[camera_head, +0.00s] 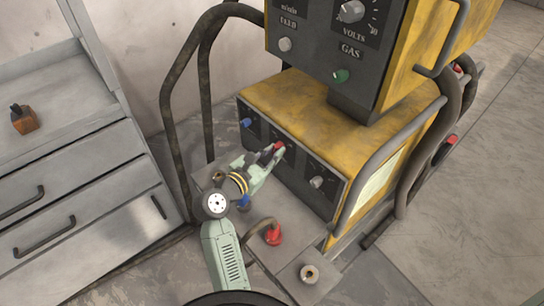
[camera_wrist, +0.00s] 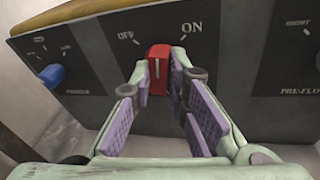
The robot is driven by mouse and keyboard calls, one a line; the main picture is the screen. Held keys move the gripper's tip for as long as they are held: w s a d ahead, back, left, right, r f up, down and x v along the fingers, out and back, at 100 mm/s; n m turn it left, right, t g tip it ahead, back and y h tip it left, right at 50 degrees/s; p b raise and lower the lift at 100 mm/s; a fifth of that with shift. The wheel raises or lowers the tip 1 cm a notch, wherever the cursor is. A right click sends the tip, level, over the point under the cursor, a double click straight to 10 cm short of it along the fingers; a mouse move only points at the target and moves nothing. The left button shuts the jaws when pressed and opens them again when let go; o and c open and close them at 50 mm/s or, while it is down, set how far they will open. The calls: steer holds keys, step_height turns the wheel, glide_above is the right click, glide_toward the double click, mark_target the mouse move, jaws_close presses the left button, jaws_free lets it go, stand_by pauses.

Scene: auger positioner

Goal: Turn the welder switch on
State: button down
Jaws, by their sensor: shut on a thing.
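The red welder switch (camera_head: 278,146) is on the dark front panel (camera_wrist: 235,80) of the yellow lower welder unit. In the wrist view the red switch (camera_wrist: 158,66) stands nearly upright, with a pale mark on its face, between the OFF label on its left and the ON label on its right. My gripper (camera_head: 271,153) reaches the panel from the front. In the wrist view my gripper (camera_wrist: 160,82) has one fingertip on each side of the switch and is shut on it. The fingers hide part of the switch's sides.
A blue knob (camera_head: 247,122) is left of the switch and a grey knob (camera_head: 316,182) is right of it. The upper welder unit (camera_head: 320,60) overhangs behind. Bent dark rails (camera_head: 168,110) stand at the left. A grey drawer cabinet (camera_head: 85,190) is further left.

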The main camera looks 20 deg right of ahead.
steer(key=shift+m, duration=0.3)
stand_by(0.4)
steer(key=c, duration=1.6)
jaws_free()
steer(key=shift+o, duration=0.2)
steer(key=v, duration=1.2)
steer(key=shift+s, duration=0.15)
